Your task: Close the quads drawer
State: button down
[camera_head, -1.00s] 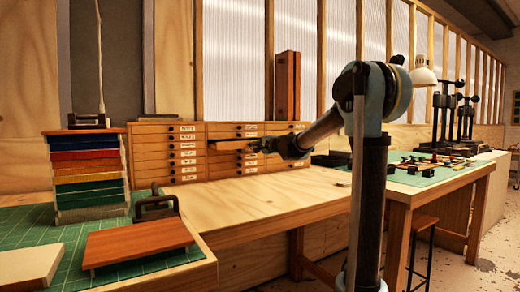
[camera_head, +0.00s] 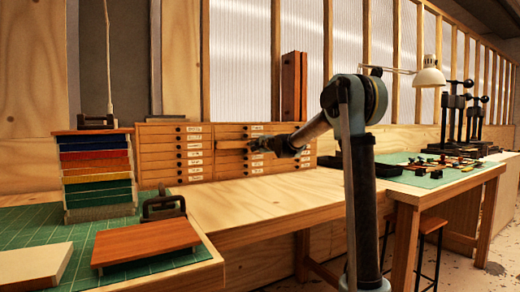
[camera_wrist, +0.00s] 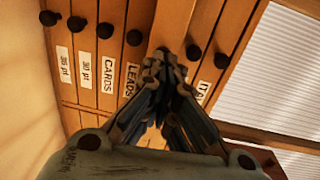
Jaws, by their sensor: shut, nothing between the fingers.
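The wooden cabinet (camera_head: 174,166) has columns of labelled drawers with dark knobs. In the wrist view a protruding drawer front (camera_wrist: 172,24) lies right at my fingertips, between the drawer labelled LEADS (camera_wrist: 131,80) and one whose label is partly covered. Its own label is hidden behind my fingers, so I cannot read whether it is quads. My gripper (camera_head: 258,145) is shut and empty at the front of this drawer, and it also shows in the wrist view (camera_wrist: 164,62). Contact is hard to tell.
The bare wooden bench top (camera_head: 250,198) lies in front of the cabinet. A stack of coloured boards (camera_head: 98,175) stands left, near a dark clamp-like tool (camera_head: 163,205). A dark tray (camera_head: 372,186) and a green mat (camera_head: 425,174) with small parts are at right.

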aim_at(242, 143)
jog(key=x, duration=0.4)
jog(key=shift+w+a+r, duration=0.25)
